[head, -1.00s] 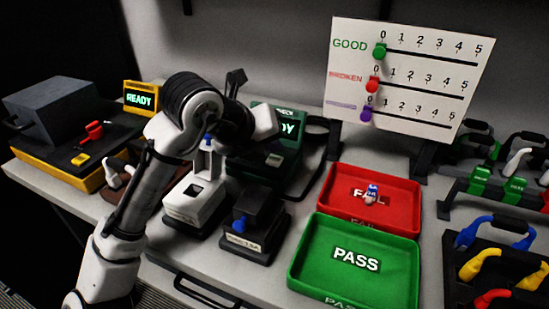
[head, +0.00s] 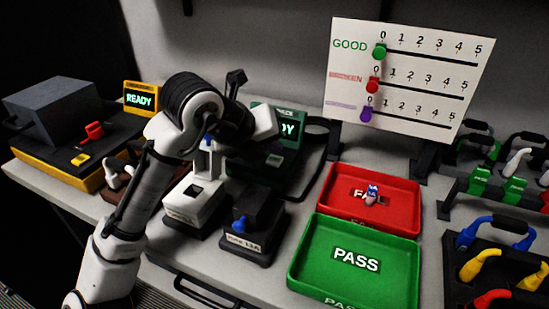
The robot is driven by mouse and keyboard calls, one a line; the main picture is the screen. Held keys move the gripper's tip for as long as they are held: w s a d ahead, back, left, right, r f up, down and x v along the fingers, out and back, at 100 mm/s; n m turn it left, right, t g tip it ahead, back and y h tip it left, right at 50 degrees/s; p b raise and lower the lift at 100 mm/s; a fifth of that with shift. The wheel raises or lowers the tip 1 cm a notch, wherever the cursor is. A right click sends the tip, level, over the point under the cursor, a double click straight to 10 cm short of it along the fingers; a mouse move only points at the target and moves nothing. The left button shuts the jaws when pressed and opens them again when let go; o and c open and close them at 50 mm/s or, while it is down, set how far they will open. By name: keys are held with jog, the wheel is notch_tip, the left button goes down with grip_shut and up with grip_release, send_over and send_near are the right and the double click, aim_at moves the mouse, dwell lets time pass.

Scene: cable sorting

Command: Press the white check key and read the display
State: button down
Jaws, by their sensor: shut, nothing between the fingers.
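The green-framed tester (head: 293,114) stands behind my arm, and only "DY" of its lit green display (head: 287,130) shows. A small pale key (head: 274,160) sits on its dark top; it may be the white check key, but it is too small and dim to be sure. A second tester, yellow and black (head: 62,162), stands at the left. Its display (head: 139,99) reads READY, and it has a yellow key (head: 81,159) and a red part (head: 94,131). My arm bends over the bench in front of the green tester. My gripper's fingers are hidden behind it.
A white fixture (head: 192,202) and a dark fixture with a blue part (head: 247,240) stand below my arm.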

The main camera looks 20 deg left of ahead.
aim_at(270, 162)
dwell(0.4)
jog(key=shift+f+b, duration=0.45)
jog(key=shift+f, duration=0.05)
jog(key=shift+f+b, duration=0.45)
dwell(0.7)
jog(key=shift+a+r+p, duration=0.15)
jog(key=shift+r+p, duration=0.45)
jog(key=shift+r, duration=0.2)
jog(key=shift+r+p, duration=1.8)
jog(key=shift+r, duration=0.8)
